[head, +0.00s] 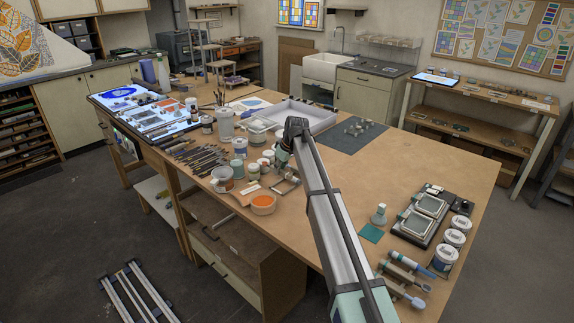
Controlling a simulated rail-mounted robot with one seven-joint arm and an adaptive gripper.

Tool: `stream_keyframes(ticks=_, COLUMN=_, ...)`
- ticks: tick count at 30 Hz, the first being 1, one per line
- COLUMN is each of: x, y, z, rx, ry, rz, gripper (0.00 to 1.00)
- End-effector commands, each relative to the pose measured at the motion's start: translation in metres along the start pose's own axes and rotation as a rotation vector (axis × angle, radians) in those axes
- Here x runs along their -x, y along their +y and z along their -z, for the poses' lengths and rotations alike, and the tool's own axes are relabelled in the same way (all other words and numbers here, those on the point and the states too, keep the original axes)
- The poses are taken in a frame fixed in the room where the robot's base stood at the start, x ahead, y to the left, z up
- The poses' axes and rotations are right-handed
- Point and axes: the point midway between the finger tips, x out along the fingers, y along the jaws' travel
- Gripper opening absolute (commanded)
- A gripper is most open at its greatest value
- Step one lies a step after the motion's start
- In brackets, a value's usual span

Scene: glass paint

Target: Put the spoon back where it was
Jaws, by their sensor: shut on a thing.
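My arm reaches from the bottom of the head view over the wooden workbench (445,185), and its end bends down at the front left part of the top. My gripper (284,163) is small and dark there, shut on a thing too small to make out. It is among jars and beside a small metal frame (288,184). An orange-filled bowl (263,203) stands in front of it to the left. I cannot pick out the spoon for certain. The arm hides part of the bench behind it.
Several brushes and tools (200,158) lie left of the jars. A pale tray (300,113) and a dark mat (352,136) are behind. Glass panels on a dark board (425,215), white-lidded cans (446,257) and handled tools (408,270) occupy the right.

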Motion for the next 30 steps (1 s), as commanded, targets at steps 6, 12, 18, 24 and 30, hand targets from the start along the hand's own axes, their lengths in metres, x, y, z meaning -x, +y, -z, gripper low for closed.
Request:
stream_keyframes(ticks=6, x=-0.007, y=-0.002, z=-0.003, rx=-0.013, ry=0.003, rz=-0.005, gripper=0.0)
stream_keyframes(ticks=12, x=-0.023, y=-0.002, z=-0.009, rx=-0.013, ry=0.003, rz=-0.005, gripper=0.0)
stream_keyframes(ticks=18, x=-0.038, y=-0.002, z=-0.016, rx=-0.012, ry=0.002, rz=-0.005, gripper=0.0)
stream_keyframes(ticks=24, x=-0.044, y=-0.002, z=-0.018, rx=-0.011, ry=0.003, rz=-0.005, gripper=0.0)
stream_keyframes(ticks=30, x=-0.044, y=-0.002, z=-0.018, rx=-0.011, ry=0.003, rz=-0.006, gripper=0.0)
